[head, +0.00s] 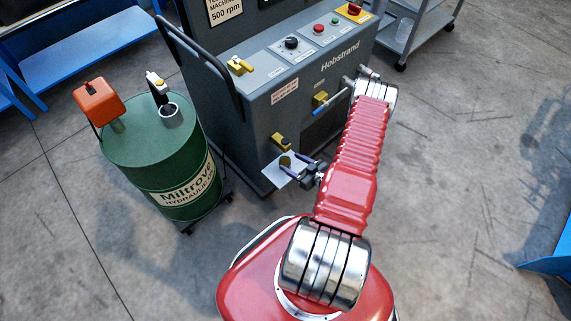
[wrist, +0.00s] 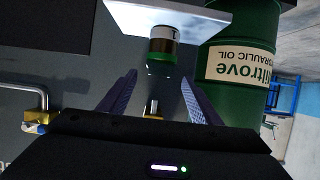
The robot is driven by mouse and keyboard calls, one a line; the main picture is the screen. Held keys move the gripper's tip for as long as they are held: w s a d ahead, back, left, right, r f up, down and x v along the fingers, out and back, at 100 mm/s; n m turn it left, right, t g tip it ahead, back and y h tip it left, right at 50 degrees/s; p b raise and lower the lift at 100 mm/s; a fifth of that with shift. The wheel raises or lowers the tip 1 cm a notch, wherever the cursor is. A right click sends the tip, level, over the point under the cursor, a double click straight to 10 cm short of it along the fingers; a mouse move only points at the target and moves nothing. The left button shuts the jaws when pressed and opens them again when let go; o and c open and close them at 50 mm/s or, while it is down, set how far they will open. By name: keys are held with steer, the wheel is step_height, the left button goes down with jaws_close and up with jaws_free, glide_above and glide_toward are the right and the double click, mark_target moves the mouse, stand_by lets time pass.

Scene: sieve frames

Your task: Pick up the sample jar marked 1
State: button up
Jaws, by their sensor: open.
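The wrist view is upside down. In it, the jar marked 1 (wrist: 164,46) has a white label band and a green part, and stands on a small pale shelf (wrist: 125,15). My gripper (wrist: 159,78) is open and empty, its two purple fingers pointing towards the jar. The jar appears just beyond the fingertips, in line with the gap, not clasped. In the head view my gripper (head: 294,166) is low at the front of the grey machine, over the pale shelf (head: 271,178). The jar (head: 285,161) is small and partly hidden there.
The grey machine (head: 262,118) stands behind the shelf. A yellow fitting (head: 282,142) projects just above the shelf; it also shows between the fingers in the wrist view (wrist: 153,106). A green oil drum (head: 150,152) stands left. Floor at right is mostly clear.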

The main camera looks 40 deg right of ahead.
mark_target(282, 156)
steer(key=shift+w+f, duration=0.1)
steer(key=shift+w, duration=0.1)
steer(key=shift+x, duration=2.55)
steer(key=c, duration=1.1)
steer(key=shift+r, duration=0.2)
steer(key=s+f+v, duration=0.1)
steer(key=f+v, duration=0.2)
steer(key=v, duration=1.5)
steer(key=shift+s+f, duration=0.15)
steer(key=shift+f, duration=0.1)
